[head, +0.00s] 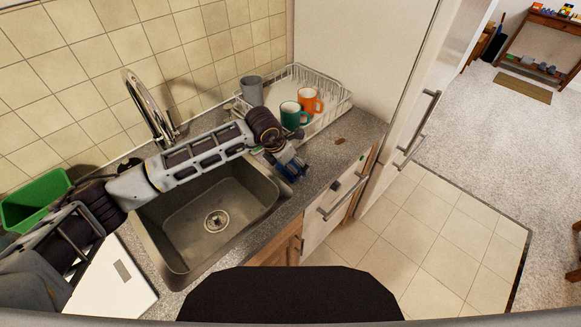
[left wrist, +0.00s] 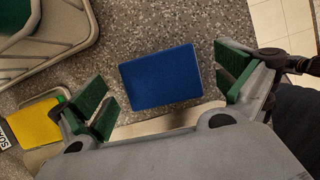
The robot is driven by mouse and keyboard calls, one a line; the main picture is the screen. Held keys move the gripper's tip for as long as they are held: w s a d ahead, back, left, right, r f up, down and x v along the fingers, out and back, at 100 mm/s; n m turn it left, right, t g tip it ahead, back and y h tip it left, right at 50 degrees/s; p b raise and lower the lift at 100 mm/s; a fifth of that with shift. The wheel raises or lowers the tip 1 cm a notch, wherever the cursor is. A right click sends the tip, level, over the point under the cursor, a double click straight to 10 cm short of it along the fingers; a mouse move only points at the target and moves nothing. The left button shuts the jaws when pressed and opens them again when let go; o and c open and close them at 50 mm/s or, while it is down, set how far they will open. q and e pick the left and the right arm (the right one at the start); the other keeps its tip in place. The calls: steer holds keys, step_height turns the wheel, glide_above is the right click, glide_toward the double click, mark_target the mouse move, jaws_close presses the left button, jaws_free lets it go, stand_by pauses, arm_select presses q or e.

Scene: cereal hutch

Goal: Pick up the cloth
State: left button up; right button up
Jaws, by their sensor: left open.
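A blue flat rectangular piece, which looks like the folded cloth (left wrist: 160,77), lies on the speckled grey counter in the left wrist view. My left gripper (left wrist: 168,86) is open above it, with one green-padded finger to each side. The cloth appears apart from both fingers. In the head view my left gripper (head: 289,168) is over the counter strip at the right end of the sink, by the front edge. Blue shows at its fingertips there, and the gripper hides much of that spot. My right gripper is not in view.
The sink (head: 262,185) lies left of the gripper. Behind it a white dish rack (head: 343,100) holds a green mug (head: 290,116), an orange mug (head: 309,101) and a grey cup (head: 251,90). A yellow piece (left wrist: 36,124) lies beyond the left finger. The tall faucet (head: 146,108) stands behind the sink.

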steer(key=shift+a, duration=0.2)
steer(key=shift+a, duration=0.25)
arm_select(q)
steer(key=c, duration=0.8)
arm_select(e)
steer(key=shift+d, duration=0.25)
arm_select(q)
steer(key=shift+r, duration=0.1)
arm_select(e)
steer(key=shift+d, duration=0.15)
arm_select(q)
steer(key=shift+r, duration=0.5)
step_height(320, 180, up, 9)
steer(key=b, duration=0.1)
steer(key=shift+b, duration=0.4)
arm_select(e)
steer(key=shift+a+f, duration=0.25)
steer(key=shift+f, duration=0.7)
arm_select(q)
steer(key=shift+f, duration=0.1)
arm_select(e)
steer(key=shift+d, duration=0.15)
